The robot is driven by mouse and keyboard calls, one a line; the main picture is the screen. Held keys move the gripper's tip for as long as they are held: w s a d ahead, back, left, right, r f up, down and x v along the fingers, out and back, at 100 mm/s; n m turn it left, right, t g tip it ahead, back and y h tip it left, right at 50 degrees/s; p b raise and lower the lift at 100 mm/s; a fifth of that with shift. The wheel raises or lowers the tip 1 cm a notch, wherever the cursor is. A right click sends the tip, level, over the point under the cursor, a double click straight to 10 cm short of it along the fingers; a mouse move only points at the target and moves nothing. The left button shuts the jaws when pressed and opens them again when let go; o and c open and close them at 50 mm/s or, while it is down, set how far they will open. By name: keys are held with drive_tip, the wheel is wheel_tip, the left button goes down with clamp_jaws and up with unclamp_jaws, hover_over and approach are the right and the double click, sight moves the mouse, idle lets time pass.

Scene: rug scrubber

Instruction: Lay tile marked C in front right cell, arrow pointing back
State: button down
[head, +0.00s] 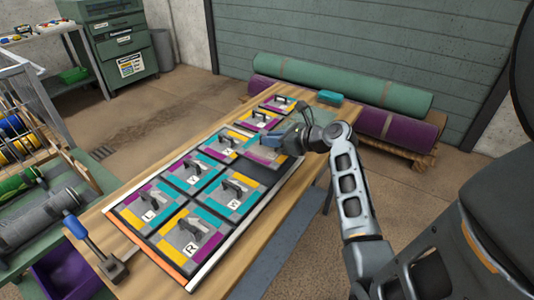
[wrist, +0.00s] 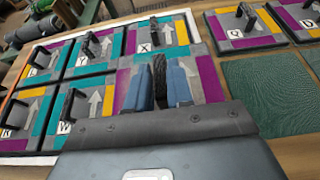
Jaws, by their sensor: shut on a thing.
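My gripper (head: 302,138) is shut on the black handle of a tile (head: 262,155) at the right side of the tile frame. In the wrist view the blue fingers (wrist: 162,75) stand on both sides of the handle. I cannot tell whether the tile touches the frame.
Tiles marked W (head: 234,194), R (head: 190,235), L (head: 150,208) and X (wrist: 150,40) lie in the frame. Tile Q (wrist: 243,25) stands beyond, near bare green pads (wrist: 262,82). A blue-handled tool (head: 92,245) stands at the near table corner. Rolled rugs (head: 345,85) lie behind.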

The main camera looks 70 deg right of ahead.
sight(275, 153)
drive_tip(key=shift+w+a+f, duration=0.45)
drive_tip(key=shift+w+a, duration=0.05)
drive_tip(key=shift+w, duration=0.05)
drive_tip(key=shift+f, duration=2.05)
drive_tip(key=shift+f, duration=0.15)
drive_tip(key=c, duration=1)
unclamp_jaws()
drive_tip(key=shift+r, duration=0.2)
drive_tip(key=v, duration=1.2)
